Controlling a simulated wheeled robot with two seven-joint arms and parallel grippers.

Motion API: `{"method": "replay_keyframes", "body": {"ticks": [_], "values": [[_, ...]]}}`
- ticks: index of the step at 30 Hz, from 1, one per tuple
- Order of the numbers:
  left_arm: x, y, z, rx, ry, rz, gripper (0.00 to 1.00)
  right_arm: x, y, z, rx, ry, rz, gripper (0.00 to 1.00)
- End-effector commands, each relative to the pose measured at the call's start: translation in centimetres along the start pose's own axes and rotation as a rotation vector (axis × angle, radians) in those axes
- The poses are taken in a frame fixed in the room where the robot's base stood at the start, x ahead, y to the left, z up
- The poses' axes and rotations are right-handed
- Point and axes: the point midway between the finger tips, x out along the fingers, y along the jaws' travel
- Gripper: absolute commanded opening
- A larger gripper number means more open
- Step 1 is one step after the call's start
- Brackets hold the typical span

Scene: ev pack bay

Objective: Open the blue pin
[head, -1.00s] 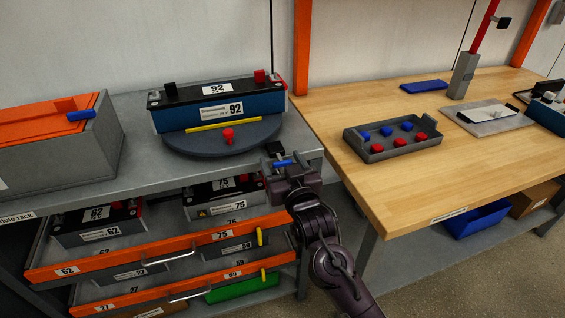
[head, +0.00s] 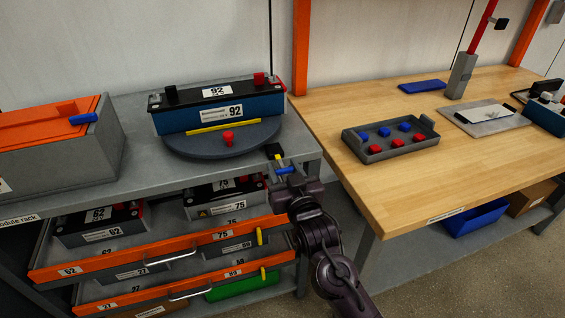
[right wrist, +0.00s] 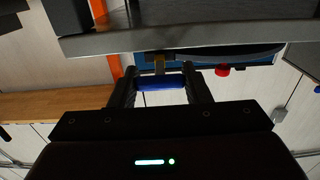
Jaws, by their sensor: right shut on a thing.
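A second blue pin (head: 83,119) is on the orange-lidded box (head: 45,150) at the left. My left gripper is not in view.
A blue battery module (head: 215,115) marked 92 stands on a dark turntable (head: 190,146) behind my right gripper. Orange-fronted drawers (head: 160,248) are below. A wooden bench (head: 470,160) at the right carries a grey tray (head: 388,150) of red and blue caps.

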Motion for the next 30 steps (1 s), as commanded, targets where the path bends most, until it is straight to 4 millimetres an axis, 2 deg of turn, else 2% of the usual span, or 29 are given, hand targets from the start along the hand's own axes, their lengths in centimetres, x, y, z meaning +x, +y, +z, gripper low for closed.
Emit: {"method": "replay_keyframes", "body": {"ticks": [7,8,12,22,26,30], "values": [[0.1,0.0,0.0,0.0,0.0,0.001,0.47,0.0,0.0,0.0,0.0,0.0,0.0,0.02],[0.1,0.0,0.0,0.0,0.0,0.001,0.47,0.0,0.0,0.0,0.0,0.0,0.0,0.47],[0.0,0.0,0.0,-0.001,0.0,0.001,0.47,0.0,0.0,0.0,0.0,0.0,0.0,0.65],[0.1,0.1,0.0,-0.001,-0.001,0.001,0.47,-0.3,0.0,0.0,0.0,0.0,0.0,0.65],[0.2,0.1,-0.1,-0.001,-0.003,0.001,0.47,-2.0,0.0,0.1,0.0,-0.001,0.0,0.65],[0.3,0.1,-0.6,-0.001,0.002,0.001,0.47,-4.6,0.0,0.2,0.0,-0.002,-0.001,0.65]]}}
